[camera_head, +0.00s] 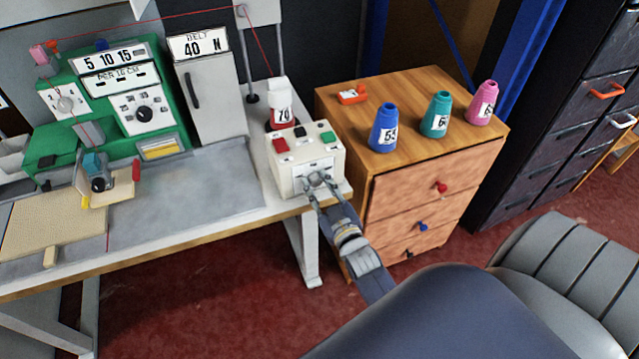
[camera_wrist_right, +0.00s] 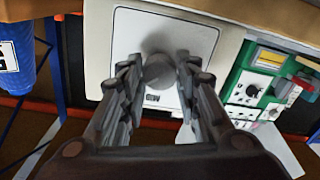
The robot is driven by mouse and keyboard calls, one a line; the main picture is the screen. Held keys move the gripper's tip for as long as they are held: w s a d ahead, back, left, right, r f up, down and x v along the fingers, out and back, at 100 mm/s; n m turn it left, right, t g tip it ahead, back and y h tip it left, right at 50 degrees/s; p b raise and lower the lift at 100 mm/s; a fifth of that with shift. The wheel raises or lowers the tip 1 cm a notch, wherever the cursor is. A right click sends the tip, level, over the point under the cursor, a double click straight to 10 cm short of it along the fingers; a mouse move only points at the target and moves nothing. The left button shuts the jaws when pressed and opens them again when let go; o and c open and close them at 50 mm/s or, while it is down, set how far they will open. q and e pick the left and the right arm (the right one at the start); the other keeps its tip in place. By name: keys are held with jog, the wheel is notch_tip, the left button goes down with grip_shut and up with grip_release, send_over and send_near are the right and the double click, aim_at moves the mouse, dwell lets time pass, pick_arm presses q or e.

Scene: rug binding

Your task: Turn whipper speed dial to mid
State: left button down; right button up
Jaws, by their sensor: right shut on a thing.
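A cream control box (camera_head: 290,160) with red and green buttons on top stands at the right end of the table. My right gripper (camera_head: 316,186) reaches its front face and is shut on a round grey dial there. In the right wrist view the dial (camera_wrist_right: 158,70) sits between the two fingers of the right gripper (camera_wrist_right: 158,78), on a light square panel (camera_wrist_right: 195,40). The fingers hide the dial in the head view, and its pointer and setting cannot be read. My left gripper is not in view.
A wooden drawer cabinet (camera_head: 400,165) stands close to the right, with blue, teal and pink cones on top. A green machine (camera_head: 105,95) with another dial is at the left. The grey tabletop (camera_head: 200,190) between is mostly clear.

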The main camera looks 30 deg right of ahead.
jog(key=n, duration=0.4)
jog(key=shift+p, duration=0.4)
jog(key=n, duration=0.5)
jog(key=shift+h, duration=0.3)
jog(key=o, duration=1.1)
jog(key=shift+c, duration=0.2)
